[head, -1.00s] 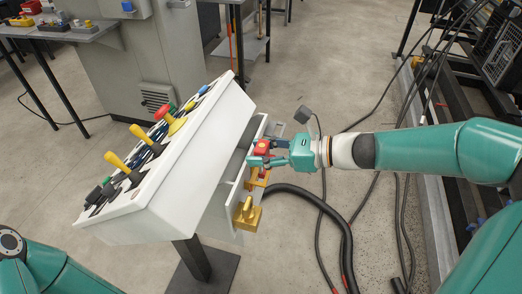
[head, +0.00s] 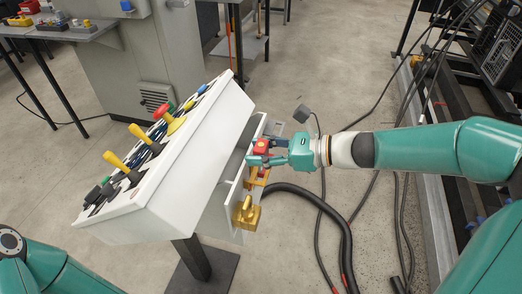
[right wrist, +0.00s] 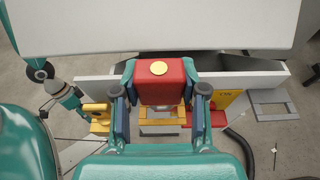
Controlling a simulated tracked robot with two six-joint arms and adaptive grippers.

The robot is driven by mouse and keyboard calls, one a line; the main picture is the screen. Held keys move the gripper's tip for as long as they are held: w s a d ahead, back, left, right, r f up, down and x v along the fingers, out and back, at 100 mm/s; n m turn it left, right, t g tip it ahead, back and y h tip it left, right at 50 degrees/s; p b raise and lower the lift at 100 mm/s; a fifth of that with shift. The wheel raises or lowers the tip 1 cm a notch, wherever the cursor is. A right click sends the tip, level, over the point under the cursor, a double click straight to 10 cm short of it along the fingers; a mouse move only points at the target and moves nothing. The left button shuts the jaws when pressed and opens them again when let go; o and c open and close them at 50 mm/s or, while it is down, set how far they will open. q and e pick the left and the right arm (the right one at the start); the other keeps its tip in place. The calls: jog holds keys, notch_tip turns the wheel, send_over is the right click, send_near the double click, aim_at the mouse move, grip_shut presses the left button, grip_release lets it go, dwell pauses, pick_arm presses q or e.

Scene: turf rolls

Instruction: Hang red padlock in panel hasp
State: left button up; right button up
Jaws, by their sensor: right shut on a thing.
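The red padlock (head: 261,147) is between the fingers of my right gripper (head: 256,160), which is shut on it at the right side of the white control panel (head: 195,160). In the right wrist view, its red body (right wrist: 160,82) with a round gold spot faces me between both fingers. A yellow hasp (head: 257,180) sits on the panel just below the gripper. In the right wrist view, a yellow-orange bar (right wrist: 160,118) shows just below the padlock's body. The shackle is mostly hidden, so I cannot tell whether it passes through the hasp.
A brass padlock-like piece (head: 246,213) sits on the panel nearer me. The panel top carries yellow levers (head: 118,162) and a red button (head: 164,111). Black hoses (head: 335,225) lie on the floor to the right. The floor behind the gripper is open.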

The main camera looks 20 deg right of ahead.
jog(key=shift+f, duration=0.2)
dwell(0.7)
jog(key=shift+f+b, duration=0.35)
jog(key=shift+b, duration=0.15)
jog(key=shift+f+b, duration=1.75)
jog(key=shift+f, duration=0.2)
jog(key=o, duration=1.3)
jog(key=v, duration=1.2)
